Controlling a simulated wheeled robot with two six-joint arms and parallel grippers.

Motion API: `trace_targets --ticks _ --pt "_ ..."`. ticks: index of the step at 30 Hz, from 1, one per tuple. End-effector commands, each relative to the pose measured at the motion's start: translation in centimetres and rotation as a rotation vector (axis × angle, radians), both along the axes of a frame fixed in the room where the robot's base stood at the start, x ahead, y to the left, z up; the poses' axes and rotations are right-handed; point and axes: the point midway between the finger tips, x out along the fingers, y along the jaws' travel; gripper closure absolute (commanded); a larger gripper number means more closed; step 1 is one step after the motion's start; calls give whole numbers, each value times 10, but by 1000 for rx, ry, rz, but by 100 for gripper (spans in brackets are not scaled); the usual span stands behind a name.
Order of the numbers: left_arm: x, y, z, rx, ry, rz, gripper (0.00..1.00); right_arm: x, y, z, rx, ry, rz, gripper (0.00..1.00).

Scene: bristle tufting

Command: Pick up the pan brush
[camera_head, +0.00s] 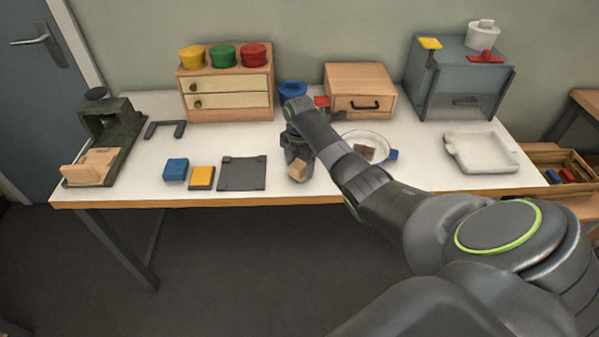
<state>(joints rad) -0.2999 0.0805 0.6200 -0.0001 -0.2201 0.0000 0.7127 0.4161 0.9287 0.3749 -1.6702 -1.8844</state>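My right arm reaches in from the lower right, and its gripper (297,158) points down over the front middle of the white table. A small tilted light-wood block (298,171), possibly the pan brush, shows right at its fingertips. I cannot tell whether the fingers grip it or only stand around it, and no bristles can be made out. A round white pan (377,138) with a blue handle (393,155) lies to the right, partly behind my arm, with a brownish block (364,152) in it. My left gripper is not in view.
A dark flat plate (242,174), a yellow block (202,178) and a blue block (176,170) lie left of the gripper. A green-black press (116,130) stands far left. Drawer boxes stand behind. A white tray (481,153) lies right, before a grey cabinet (459,80).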

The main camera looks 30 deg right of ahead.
Motion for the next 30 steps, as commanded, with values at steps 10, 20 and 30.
trace_targets --ticks 10,20,30 --pt "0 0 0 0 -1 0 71 0 0 1 0 -1 0 80" --pt "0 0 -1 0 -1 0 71 2 0 19 -1 -5 1 100" --pt "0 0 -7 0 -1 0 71 2 0 84 -1 -5 0 100"
